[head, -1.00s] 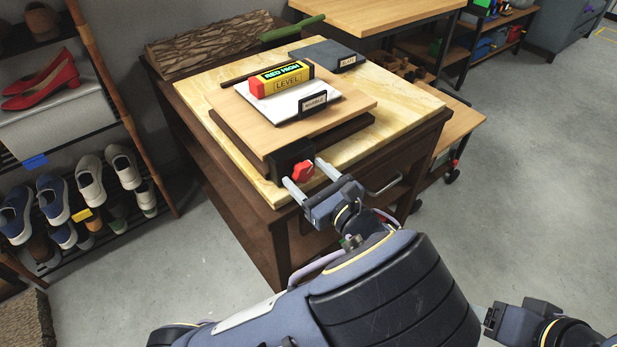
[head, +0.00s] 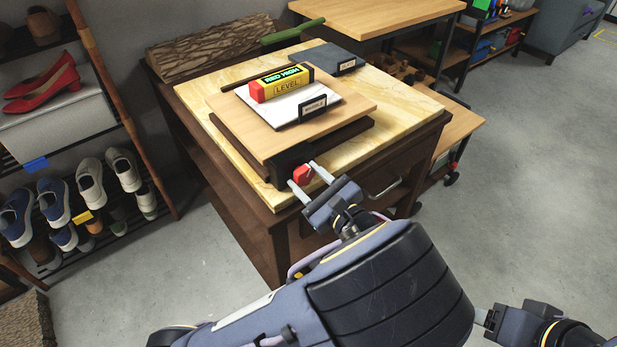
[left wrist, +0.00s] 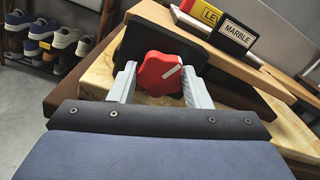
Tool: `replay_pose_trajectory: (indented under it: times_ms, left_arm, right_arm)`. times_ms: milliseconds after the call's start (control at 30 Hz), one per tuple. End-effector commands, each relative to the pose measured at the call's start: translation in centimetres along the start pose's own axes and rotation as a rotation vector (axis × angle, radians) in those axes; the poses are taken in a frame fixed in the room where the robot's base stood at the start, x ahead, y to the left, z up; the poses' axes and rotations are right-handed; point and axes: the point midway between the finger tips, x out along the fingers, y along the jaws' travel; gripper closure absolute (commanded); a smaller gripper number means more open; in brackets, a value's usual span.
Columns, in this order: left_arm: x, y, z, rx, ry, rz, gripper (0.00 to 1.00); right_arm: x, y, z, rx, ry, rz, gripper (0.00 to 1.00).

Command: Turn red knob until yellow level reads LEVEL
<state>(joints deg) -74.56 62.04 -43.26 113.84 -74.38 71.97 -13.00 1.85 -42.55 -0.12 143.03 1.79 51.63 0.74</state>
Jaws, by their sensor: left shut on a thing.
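The red knob (head: 302,174) sits on a black block at the front edge of the wooden board (head: 270,137). My left gripper (head: 304,174) is shut on it, one finger on each side. In the left wrist view the red knob (left wrist: 160,73) shows a white mark pointing up and right. The yellow level (head: 287,87) lies on the white marble slab (head: 290,106) on the board, and its label reads RED HIGH. Its red end faces left. My right gripper (head: 492,318) is at the lower right, away from the table; its jaws are unclear.
A dark slate slab (head: 328,57) lies behind the level on the stone-topped table (head: 400,96). Rough bark (head: 210,47) and a green rod (head: 293,31) lie at the back. A shoe rack (head: 75,170) stands left. Floor on the right is open.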

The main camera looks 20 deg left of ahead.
Motion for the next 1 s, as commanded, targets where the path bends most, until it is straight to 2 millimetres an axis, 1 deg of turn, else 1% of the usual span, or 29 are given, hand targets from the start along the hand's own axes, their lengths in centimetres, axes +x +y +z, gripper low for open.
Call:
replay_pose_trajectory:
  times_ms: [100,200,500,533,667,933,1000]
  left_arm:
    - [0.00,0.06,-0.05,-0.115,0.000,0.001,0.79]
    - [0.00,0.05,-0.03,-0.165,-0.001,0.001,0.79]
    - [-0.01,0.04,-0.01,-0.175,-0.001,0.001,0.79]
    - [-0.01,0.04,-0.01,-0.175,-0.001,0.001,0.52]
    - [-0.01,0.03,-0.01,-0.174,0.000,0.000,0.35]
    - [-0.05,0.00,0.00,-0.174,0.000,0.000,0.34]
    - [-0.38,-0.04,0.02,-0.174,0.001,-0.001,0.34]
  right_arm:
    - [0.08,0.04,0.04,0.000,0.000,0.000,0.38]
    - [0.11,0.05,0.06,0.000,0.000,0.000,0.38]
    - [0.10,0.05,0.05,0.000,0.000,0.000,0.38]
    - [0.10,0.05,0.05,0.000,0.000,0.000,0.38]
    - [0.10,0.05,0.05,0.000,0.000,0.000,0.38]
    - [0.09,0.04,0.04,0.000,0.000,0.000,0.38]
    - [0.01,0.01,0.01,0.000,0.000,0.000,0.38]
